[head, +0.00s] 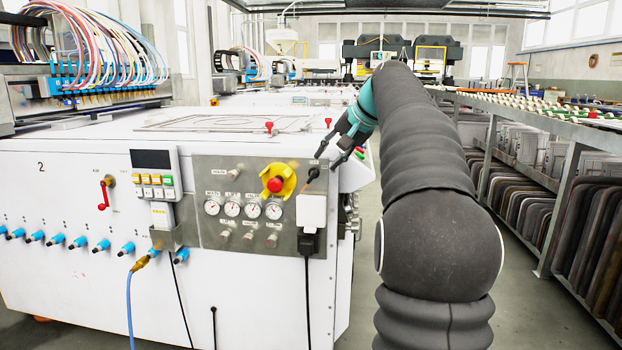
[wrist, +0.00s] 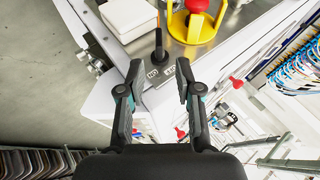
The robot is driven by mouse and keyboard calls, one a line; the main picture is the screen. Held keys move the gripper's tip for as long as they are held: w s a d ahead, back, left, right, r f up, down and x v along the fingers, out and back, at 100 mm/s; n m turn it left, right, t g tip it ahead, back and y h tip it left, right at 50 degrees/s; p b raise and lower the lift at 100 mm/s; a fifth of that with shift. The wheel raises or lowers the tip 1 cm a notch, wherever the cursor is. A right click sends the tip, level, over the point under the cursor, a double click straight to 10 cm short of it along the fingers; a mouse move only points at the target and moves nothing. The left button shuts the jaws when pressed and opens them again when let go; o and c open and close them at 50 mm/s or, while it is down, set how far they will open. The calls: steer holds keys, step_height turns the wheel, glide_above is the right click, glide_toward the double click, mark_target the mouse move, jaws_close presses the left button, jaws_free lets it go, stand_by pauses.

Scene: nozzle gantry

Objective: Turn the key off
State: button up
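The key switch (head: 313,174) is a small dark knob at the upper right of the grey control panel (head: 210,177), right of the yellow-ringed red emergency button (head: 275,185). In the wrist view the key (wrist: 158,44) is a narrow black upright piece, just beyond the fingertips. My gripper (head: 328,162) is at the panel's upper right corner, close to the key. In the wrist view my gripper (wrist: 158,72) is open and empty, its two fingers apart on either side of the key's line. I cannot tell whether a fingertip touches the panel. The key's exact turn is too small to read.
A white box (head: 311,211) with a black plug and cable sits just below the key. Gauges (head: 232,209) line the panel. The white machine (head: 80,200) fills the left. A rack (head: 560,190) stands at the right, with grey floor between.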

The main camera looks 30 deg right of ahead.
mark_target(316, 171)
steer(key=b+x, duration=0.1)
steer(key=x, duration=0.6)
steer(key=shift+f, duration=0.1)
